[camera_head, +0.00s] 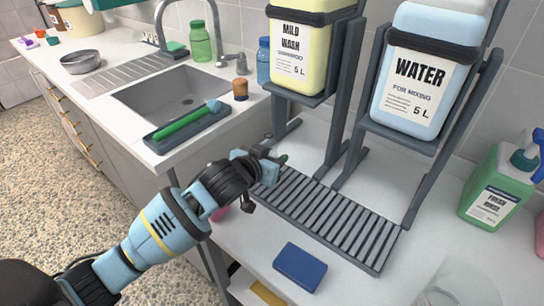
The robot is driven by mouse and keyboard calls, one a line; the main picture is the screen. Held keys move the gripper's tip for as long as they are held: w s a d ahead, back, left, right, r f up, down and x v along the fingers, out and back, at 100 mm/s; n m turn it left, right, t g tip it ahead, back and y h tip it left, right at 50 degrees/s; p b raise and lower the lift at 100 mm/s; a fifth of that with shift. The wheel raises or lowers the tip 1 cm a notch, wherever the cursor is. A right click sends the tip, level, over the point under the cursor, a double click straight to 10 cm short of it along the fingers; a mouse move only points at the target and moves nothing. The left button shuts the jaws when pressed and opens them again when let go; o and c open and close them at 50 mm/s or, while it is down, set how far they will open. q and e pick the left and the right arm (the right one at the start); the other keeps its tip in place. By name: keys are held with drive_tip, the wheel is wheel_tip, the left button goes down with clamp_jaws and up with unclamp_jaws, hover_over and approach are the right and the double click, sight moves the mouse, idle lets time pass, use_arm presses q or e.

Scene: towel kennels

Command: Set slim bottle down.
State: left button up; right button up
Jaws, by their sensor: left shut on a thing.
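My left gripper (268,158) is over the left back end of the slatted grey drain rack (330,215), beside the counter's sink section. It is shut on the slim bottle, which is mostly hidden behind the fingers and wrist. I cannot tell whether the bottle touches the rack. My right gripper is not in view.
A blue sponge (300,267) lies in front, a clear container (460,285) at front right.

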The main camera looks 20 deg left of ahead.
use_arm(q)
drive_tip(key=o, duration=1)
drive_tip(key=shift+f, duration=0.1)
drive_tip(key=shift+c, duration=0.2)
drive_tip(key=p+v, duration=0.1)
drive_tip(key=v, duration=1.1)
